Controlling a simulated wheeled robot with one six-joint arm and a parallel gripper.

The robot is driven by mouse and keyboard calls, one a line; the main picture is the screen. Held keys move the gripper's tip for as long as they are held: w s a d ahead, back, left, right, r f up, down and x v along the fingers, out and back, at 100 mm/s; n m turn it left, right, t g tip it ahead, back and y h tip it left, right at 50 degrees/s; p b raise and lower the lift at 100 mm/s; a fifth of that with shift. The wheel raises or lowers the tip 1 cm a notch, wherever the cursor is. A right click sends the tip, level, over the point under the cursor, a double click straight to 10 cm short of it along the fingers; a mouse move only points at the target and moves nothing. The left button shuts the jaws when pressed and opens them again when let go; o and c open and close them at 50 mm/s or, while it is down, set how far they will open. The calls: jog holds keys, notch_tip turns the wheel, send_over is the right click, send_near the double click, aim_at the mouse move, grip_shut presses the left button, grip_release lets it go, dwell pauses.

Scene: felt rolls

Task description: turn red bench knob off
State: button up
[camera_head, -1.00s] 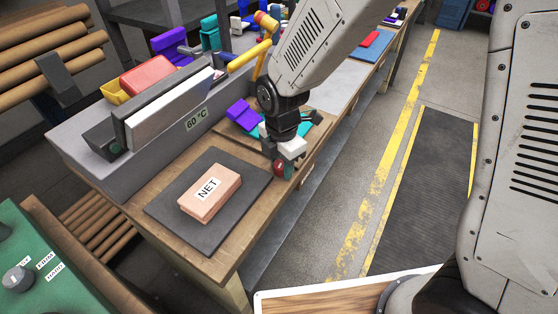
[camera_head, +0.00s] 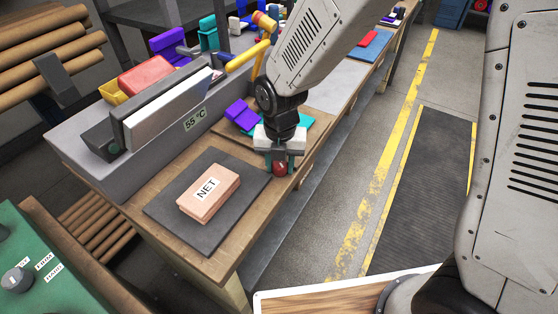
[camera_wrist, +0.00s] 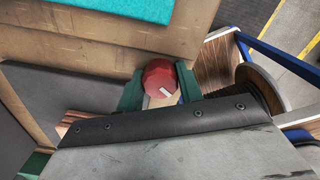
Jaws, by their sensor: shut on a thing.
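The red knob (camera_head: 280,168) is on the bench's near right edge, beside the dark mat. It also shows in the wrist view (camera_wrist: 159,79) as a round red top with a short white mark. My gripper (camera_head: 281,160) points down over it, with a green finger on each side of the knob. The fingers are shut on the knob.
A pink block marked NET (camera_head: 209,191) lies on a dark mat (camera_head: 236,221) to the left. A grey machine with a 55 °C display (camera_head: 195,119) stands behind it. Purple (camera_head: 240,114) and teal felt lies behind my gripper. The aisle floor to the right is clear.

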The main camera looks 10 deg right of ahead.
jog(key=shift+n, duration=1)
jog(key=o, duration=1)
jog(key=m, duration=0.6)
jog(key=m, duration=0.6)
